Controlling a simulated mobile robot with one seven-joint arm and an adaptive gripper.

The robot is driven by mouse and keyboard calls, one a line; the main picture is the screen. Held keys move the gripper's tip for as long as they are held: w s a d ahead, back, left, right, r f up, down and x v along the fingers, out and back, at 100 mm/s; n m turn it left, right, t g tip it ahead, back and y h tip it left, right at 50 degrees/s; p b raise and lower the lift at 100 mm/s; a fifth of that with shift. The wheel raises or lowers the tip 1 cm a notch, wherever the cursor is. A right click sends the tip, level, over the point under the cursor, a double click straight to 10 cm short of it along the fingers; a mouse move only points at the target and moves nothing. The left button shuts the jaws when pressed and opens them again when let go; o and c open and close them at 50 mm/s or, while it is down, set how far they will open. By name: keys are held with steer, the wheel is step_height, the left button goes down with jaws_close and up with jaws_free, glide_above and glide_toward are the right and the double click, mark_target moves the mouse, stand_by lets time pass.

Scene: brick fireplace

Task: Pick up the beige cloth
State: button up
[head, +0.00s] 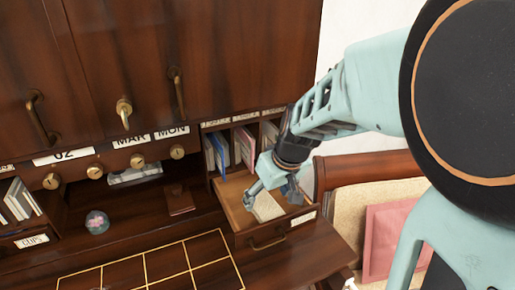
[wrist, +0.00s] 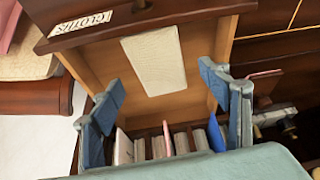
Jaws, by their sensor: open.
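The beige cloth (head: 266,207) lies flat in an open wooden drawer (head: 236,216) of the desk. In the wrist view the cloth (wrist: 155,62) is a pale folded rectangle on the drawer floor, near the drawer's front panel (wrist: 140,15). My gripper (head: 270,191) is over the drawer in the head view, close above the cloth and partly covering it. In the wrist view my gripper (wrist: 165,90) is open, its two blue-grey fingers apart, with nothing between them. The cloth lies ahead of and between the fingertips, and I see no contact.
Books (head: 222,152) stand in cubbies behind the drawer. A glass ball (head: 97,221) and a dark brown flat item (head: 179,200) are on the desk at left. A chair with a pink cushion (head: 386,238) stands at right. The gold-lined desk top (head: 150,268) is clear.

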mark_target(264, 203)
steer(key=shift+x, duration=1.85)
steer(key=shift+d, duration=0.1)
steer(key=shift+c, duration=0.3)
steer(key=c, duration=1.2)
step_height(264, 203, up, 10)
steer(key=o, duration=0.6)
steer(key=c, duration=0.5)
